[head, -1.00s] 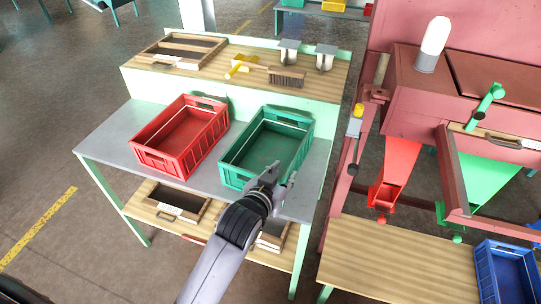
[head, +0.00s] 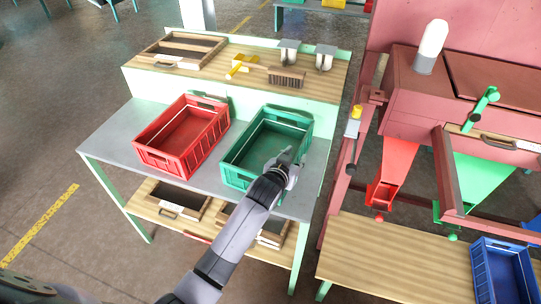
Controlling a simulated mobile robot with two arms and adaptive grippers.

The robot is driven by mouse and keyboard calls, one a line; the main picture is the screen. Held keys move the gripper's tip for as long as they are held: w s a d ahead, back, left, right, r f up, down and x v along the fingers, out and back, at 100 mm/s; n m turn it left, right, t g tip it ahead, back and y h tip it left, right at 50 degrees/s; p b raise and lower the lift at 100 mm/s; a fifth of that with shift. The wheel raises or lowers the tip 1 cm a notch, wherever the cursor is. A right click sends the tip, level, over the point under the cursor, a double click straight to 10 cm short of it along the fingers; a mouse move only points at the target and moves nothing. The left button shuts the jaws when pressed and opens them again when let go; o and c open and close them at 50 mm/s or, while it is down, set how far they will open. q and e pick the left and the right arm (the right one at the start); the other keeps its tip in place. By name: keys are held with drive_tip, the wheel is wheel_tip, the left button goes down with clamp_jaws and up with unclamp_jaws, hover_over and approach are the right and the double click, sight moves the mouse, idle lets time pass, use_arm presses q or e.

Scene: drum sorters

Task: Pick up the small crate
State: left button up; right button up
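A green crate (head: 238,179) stands upright and empty on the grey table, at the centre of the head view. A red crate (head: 165,165), also empty, stands to its left. A blue crate (head: 505,275) sits on the wooden bench at the lower right, partly cut off by the picture edge. My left gripper (head: 291,160) is at the near right part of the green crate, over its rim. Whether it touches the rim, and how far apart its fingers are, I cannot tell. My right gripper is not in view.
The grey table (head: 112,139) has a raised wooden shelf (head: 225,75) behind, with a wooden tray (head: 180,51), a brush (head: 287,77) and metal containers. Wooden trays lie on the lower shelf. The red sorter machine (head: 440,100) with chutes stands at the right.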

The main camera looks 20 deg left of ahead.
use_arm(q)
drive_tip(key=shift+x, duration=1.55)
drive_tip(key=shift+a, duration=0.15)
clamp_jaws()
drive_tip(key=shift+r, duration=0.1)
